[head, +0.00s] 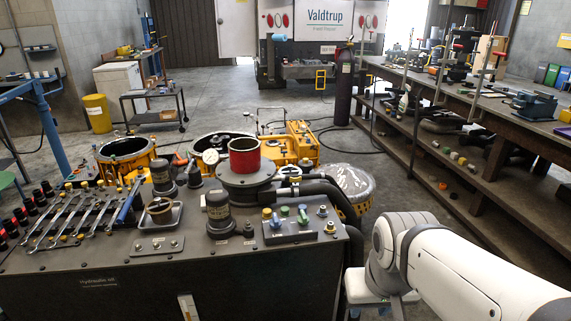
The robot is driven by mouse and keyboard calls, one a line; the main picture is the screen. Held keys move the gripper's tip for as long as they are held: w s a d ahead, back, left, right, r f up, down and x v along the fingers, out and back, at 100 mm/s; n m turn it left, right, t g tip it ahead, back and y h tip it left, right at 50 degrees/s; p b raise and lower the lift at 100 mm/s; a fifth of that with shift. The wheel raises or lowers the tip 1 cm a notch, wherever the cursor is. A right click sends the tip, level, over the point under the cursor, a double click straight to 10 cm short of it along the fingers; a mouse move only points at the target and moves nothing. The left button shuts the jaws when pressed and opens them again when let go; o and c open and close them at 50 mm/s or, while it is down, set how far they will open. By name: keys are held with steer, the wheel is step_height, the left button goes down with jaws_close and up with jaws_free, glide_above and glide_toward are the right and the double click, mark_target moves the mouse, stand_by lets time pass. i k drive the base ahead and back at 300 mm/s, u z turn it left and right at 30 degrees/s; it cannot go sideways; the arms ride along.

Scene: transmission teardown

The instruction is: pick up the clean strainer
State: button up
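No thing is plainly marked as the clean strainer, and I cannot tell which part it is. A small round part with a tan rim (160,206) sits in a shallow metal tray on the tank top (110,252), left of centre. A red, open-topped cylinder (244,152) stands upright on a dark round flange (246,178) at the tank's back. Dark capped cylinders (218,208) stand between them. My white arm fills the lower right, beside the tank. My gripper's fingers are not in view.
Wrenches (70,218) and dark-and-red fittings lie on the tank's left side. A valve block (300,229) with blue and green knobs is at its right front. Thick black hoses run along its right edge. A long workbench (480,105) stands at right, with open floor between.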

mark_target(290, 170)
steer(key=i, duration=0.9)
steer(key=z, duration=0.05)
